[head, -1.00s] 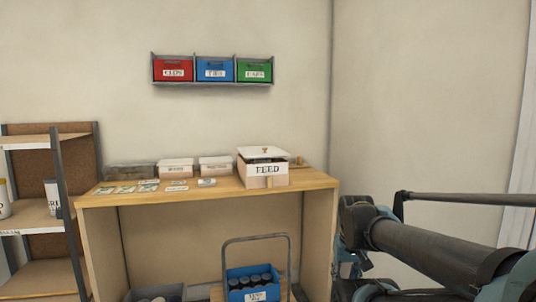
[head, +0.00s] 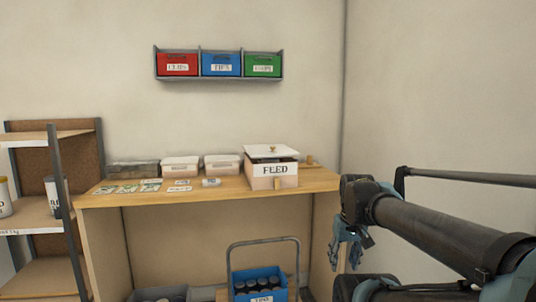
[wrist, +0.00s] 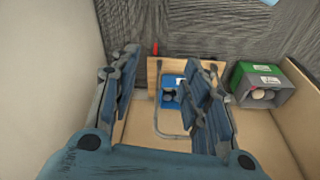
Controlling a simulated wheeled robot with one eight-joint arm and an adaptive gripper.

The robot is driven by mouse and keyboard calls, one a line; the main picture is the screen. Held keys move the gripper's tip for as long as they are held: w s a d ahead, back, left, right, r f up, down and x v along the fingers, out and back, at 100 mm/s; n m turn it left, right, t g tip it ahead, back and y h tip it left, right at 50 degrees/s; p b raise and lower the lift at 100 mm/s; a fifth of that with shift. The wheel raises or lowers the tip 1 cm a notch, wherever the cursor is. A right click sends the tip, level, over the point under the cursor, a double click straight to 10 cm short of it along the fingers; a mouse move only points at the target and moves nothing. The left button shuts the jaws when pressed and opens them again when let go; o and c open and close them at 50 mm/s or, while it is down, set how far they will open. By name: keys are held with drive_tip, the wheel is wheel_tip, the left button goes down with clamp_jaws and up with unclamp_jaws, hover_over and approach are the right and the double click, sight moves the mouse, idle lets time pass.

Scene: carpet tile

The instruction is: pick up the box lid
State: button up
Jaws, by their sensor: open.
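The white box lid (head: 270,151) with a small brownish knob sits on top of the FEED box (head: 274,176), at the right part of the wooden table. My gripper (head: 348,248) is to the right of the table and below the tabletop, well apart from the lid. In the wrist view my gripper (wrist: 165,78) shows two blue-grey fingers spread apart with nothing between them. The lid is not seen in the wrist view.
White boxes (head: 180,167) and seed packets (head: 130,187) lie on the tabletop (head: 225,194). A trolley (head: 263,241) with a blue crate (head: 262,281) stands below. Wall bins (head: 220,65) hang above, and a shelf (head: 62,165) stands left. A green box (wrist: 258,80) shows in the wrist view.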

drive_tip(key=w+a+r+n+y, duration=0.1)
drive_tip(key=w+a+r+n, duration=0.4)
drive_tip(key=w+r, duration=0.85)
drive_tip(key=w+a+r+n+y, duration=0.15)
drive_tip(key=w+a+r, duration=0.45)
drive_tip(key=w+r, duration=0.7)
drive_tip(key=w+a+r+n+y, duration=0.1)
drive_tip(key=w+a+r+n, duration=0.65)
drive_tip(key=r, duration=0.95)
drive_tip(key=w+a+f+m, duration=0.1)
drive_tip(key=f, duration=0.4)
drive_tip(key=w+a+f+m, duration=0.1)
drive_tip(key=w+f, duration=0.1)
drive_tip(key=f, duration=0.3)
drive_tip(key=w+a+f, duration=0.1)
drive_tip(key=f, duration=0.4)
drive_tip(key=shift+w+a+m, duration=0.2)
drive_tip(key=shift+a+m, duration=0.15)
drive_tip(key=shift+m, duration=0.05)
drive_tip(key=shift+c, duration=0.6)
clamp_jaws()
